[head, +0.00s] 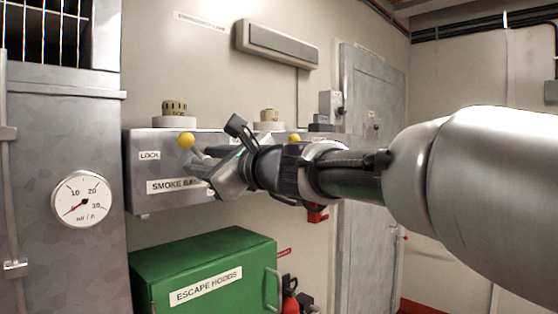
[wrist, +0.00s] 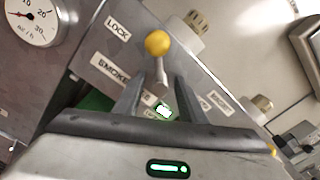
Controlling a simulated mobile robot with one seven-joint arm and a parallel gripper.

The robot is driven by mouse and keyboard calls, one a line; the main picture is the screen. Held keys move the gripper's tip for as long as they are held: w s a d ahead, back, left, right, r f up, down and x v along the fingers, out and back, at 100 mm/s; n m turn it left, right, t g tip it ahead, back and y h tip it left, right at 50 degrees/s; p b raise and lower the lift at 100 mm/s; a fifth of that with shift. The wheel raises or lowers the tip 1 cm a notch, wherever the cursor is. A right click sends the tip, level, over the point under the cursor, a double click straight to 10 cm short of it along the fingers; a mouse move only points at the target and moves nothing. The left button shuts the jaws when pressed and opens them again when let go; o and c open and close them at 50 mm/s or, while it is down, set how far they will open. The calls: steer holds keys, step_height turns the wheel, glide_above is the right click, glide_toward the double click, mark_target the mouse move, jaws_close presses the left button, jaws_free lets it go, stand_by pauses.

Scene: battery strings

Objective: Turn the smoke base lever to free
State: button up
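The smoke base lever has a yellow ball knob (head: 186,140) on a short metal shaft. It sits on a grey wall box (head: 165,205) with a LOCK label (head: 149,155) left of the knob and a partly covered SMOKE BA… label below. In the wrist view the knob (wrist: 158,43) stands just beyond the fingertips, right of the LOCK label (wrist: 117,27). My gripper (wrist: 160,82) is open, its two fingers apart on either side of the shaft. Contact cannot be told. In the head view my gripper (head: 207,165) hides the shaft and the box's middle.
A second yellow knob (head: 294,137) shows behind my arm. Round detectors (head: 174,108) stand on top of the box. A green ESCAPE HOODS cabinet (head: 205,265) is below, and a round gauge (head: 82,200) is on the metal unit at left. A grey door (head: 372,90) is behind.

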jaws_close()
stand_by(0.5)
steer(key=m+p, duration=0.2)
steer(key=m, duration=0.2)
steer(key=shift+w+m, duration=0.1)
steer(key=shift+m, duration=0.2)
steer(key=m+p, duration=0.2)
steer(key=m, duration=0.2)
steer(key=shift+r+m, duration=0.1)
steer(key=shift+m, duration=0.2)
steer(key=m+p, duration=0.3)
steer(key=m, duration=0.1)
steer(key=shift+m, duration=0.3)
steer(key=shift+m+p, duration=1.3)
steer(key=shift+m, duration=0.8)
steer(key=shift+f, duration=0.2)
